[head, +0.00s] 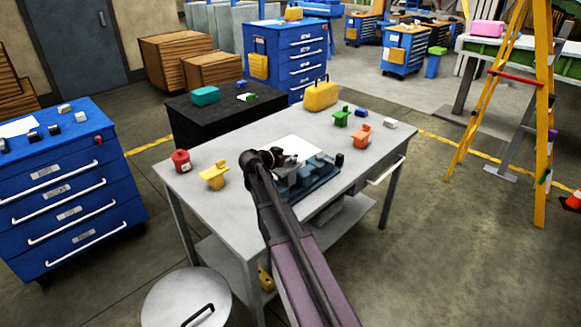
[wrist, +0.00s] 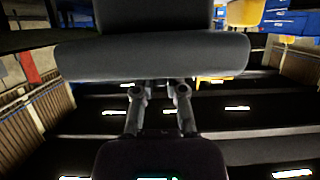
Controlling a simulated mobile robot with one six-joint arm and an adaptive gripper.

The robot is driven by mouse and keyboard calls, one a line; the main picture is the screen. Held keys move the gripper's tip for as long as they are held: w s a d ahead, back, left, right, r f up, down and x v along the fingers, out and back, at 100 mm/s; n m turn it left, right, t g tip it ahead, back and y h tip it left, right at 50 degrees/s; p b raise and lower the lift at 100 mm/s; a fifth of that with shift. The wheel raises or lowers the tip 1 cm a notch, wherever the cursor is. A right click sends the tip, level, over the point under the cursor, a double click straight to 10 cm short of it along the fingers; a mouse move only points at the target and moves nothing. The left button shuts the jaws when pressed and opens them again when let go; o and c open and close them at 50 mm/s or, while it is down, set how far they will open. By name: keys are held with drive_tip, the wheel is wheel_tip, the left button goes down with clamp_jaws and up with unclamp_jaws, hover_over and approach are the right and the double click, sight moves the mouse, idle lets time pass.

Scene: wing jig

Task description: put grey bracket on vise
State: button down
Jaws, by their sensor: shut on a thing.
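The blue vise (head: 322,171) stands on the grey worktable, just right of my arm's end in the head view. My gripper (head: 287,160) is at the vise's left side in that picture, partly hidden by my arm. In the wrist view, my gripper (wrist: 160,87) is shut on the grey bracket (wrist: 150,58), a wide dark grey bar with a narrower block above it. The bracket fills the upper middle of that view.
On the worktable (head: 210,205) are a red canister (head: 181,161), a yellow part (head: 214,176), an orange part (head: 361,136), a green part (head: 341,117) and a yellow case (head: 320,95). A white sheet (head: 296,146) lies behind the vise. The table's front left is clear.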

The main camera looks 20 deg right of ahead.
drive_tip(key=shift+f+b, duration=0.8)
drive_tip(key=shift+f, duration=0.35)
drive_tip(key=shift+f, duration=0.1)
drive_tip(key=c, duration=0.7)
unclamp_jaws()
drive_tip(key=shift+a+r, duration=0.1)
drive_tip(key=shift+r, duration=0.15)
drive_tip(key=p+v, duration=0.4)
drive_tip(key=v, duration=0.7)
drive_tip(key=shift+s+a+p, duration=0.25)
drive_tip(key=shift+a+p, duration=0.05)
drive_tip(key=shift+r, duration=0.1)
